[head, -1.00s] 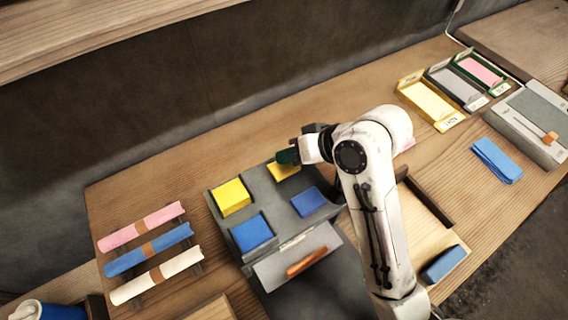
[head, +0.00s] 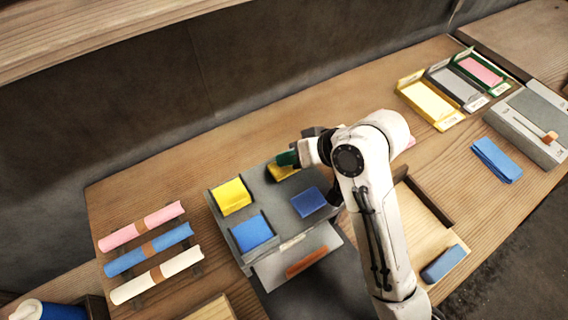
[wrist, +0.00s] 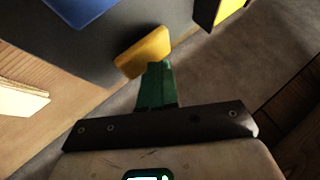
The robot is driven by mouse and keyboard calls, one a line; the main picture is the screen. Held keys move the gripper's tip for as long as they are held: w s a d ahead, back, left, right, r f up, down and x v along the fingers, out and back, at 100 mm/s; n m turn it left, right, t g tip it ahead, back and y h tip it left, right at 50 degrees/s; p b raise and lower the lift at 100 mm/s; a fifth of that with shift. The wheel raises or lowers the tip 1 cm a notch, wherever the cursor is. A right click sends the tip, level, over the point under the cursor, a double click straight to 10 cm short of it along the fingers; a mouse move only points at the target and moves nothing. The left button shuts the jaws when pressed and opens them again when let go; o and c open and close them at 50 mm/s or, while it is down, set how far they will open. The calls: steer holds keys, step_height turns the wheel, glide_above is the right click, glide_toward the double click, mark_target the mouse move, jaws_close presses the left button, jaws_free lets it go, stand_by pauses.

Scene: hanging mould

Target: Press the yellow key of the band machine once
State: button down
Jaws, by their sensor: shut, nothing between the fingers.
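The band machine (head: 272,206) is a grey box on the bench. Its yellow key (head: 283,173) is at the far edge of the top, partly hidden by my gripper. My gripper (head: 288,159), with green fingers, is shut and empty, its tips right at the yellow key. In the wrist view the green fingers (wrist: 157,84) overlap the lower edge of the yellow key (wrist: 143,52); contact looks likely, but how far the key is pressed is unclear. A blue key (head: 308,202) is beside it. A yellow block (head: 231,197) and a blue block (head: 252,234) sit in pockets at left.
An orange-brown strip (head: 306,262) lies on the machine's front slope. Pink, blue and cream rolls (head: 156,276) lie at left. Coloured trays (head: 428,103), a blue cloth stack (head: 496,160) and a grey device (head: 530,125) stand at right. The bench behind the machine is clear.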

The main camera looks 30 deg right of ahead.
mark_target(289, 167)
steer(key=shift+f, duration=0.7)
stand_by(0.6)
steer(key=shift+r+p, duration=1.2)
steer(key=shift+r, duration=0.1)
step_height(289, 167, up, 5)
steer(key=p, duration=0.5)
steer(key=shift+p, duration=0.35)
steer(key=shift+s, duration=0.1)
stand_by(0.4)
